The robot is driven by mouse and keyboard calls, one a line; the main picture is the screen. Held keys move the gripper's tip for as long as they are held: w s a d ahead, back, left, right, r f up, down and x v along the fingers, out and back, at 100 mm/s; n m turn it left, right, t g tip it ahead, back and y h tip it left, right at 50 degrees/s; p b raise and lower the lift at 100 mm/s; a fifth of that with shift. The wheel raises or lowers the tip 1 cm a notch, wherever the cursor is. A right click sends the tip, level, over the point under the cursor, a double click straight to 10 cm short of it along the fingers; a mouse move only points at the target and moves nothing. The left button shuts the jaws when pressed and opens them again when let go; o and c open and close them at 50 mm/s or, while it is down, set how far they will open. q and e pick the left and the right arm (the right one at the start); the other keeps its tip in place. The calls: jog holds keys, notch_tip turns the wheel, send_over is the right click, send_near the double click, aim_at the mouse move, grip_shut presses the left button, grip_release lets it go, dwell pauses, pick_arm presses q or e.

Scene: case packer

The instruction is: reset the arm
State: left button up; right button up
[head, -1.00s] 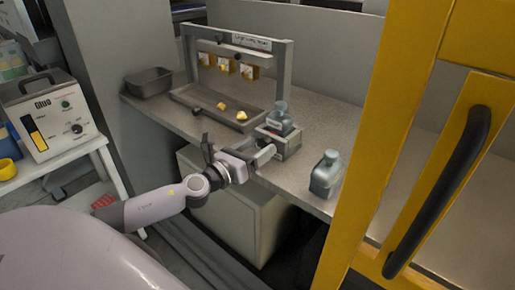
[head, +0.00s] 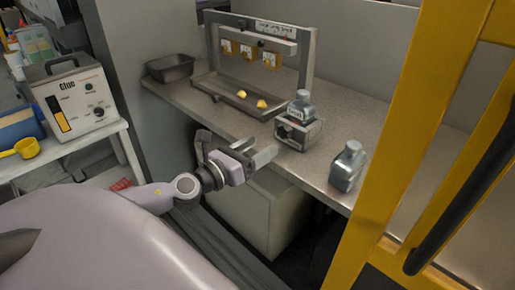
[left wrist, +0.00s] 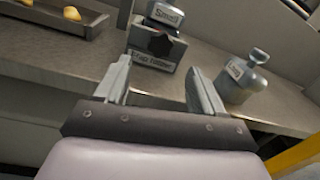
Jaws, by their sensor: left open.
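My left gripper (head: 236,152) is open and empty, in front of the grey counter's front edge. In the left wrist view its two fingers (left wrist: 160,88) stand apart with nothing between them. Beyond the fingers, a grey metal holder (head: 298,132) with a dark knob stands on the counter, with a labelled bottle (head: 301,106) in it. The holder also shows in the left wrist view (left wrist: 152,60). A second grey bottle (head: 347,167) stands upright to the right, near the counter's edge. The gripper touches neither. My right gripper is not in view.
A shallow tray (head: 219,92) with yellow pieces lies under a frame with yellow tags. An empty metal bin (head: 169,68) is at the back left. A glue machine (head: 73,107) stands at left. A yellow door frame (head: 420,110) blocks the right.

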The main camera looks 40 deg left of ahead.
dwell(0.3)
pick_arm(q)
jog(key=s+d+f+n+g+y, duration=0.1)
jog(key=s+d+f+n+g, duration=0.2)
jog(key=f+n, duration=0.55)
jog(key=s+d+f+n+g+y, duration=0.1)
jog(key=s+d+f+n+g, duration=0.15)
jog(key=s+f+n, duration=0.5)
jog(key=s+d+f+n+g+h, duration=0.1)
jog(key=s+d+f+n, duration=0.2)
jog(key=n, duration=0.5)
jog(key=s+d+f+n+g+h, duration=0.1)
jog(key=s+d+f+n, duration=0.3)
jog(key=d+n, duration=0.3)
jog(key=shift+s+f+n+p, duration=0.2)
jog(key=shift+f+n+p, duration=0.15)
jog(key=shift+n, duration=0.75)
jog(key=shift+d, duration=0.1)
jog(key=c, duration=0.5)
jog(key=shift+w, duration=0.15)
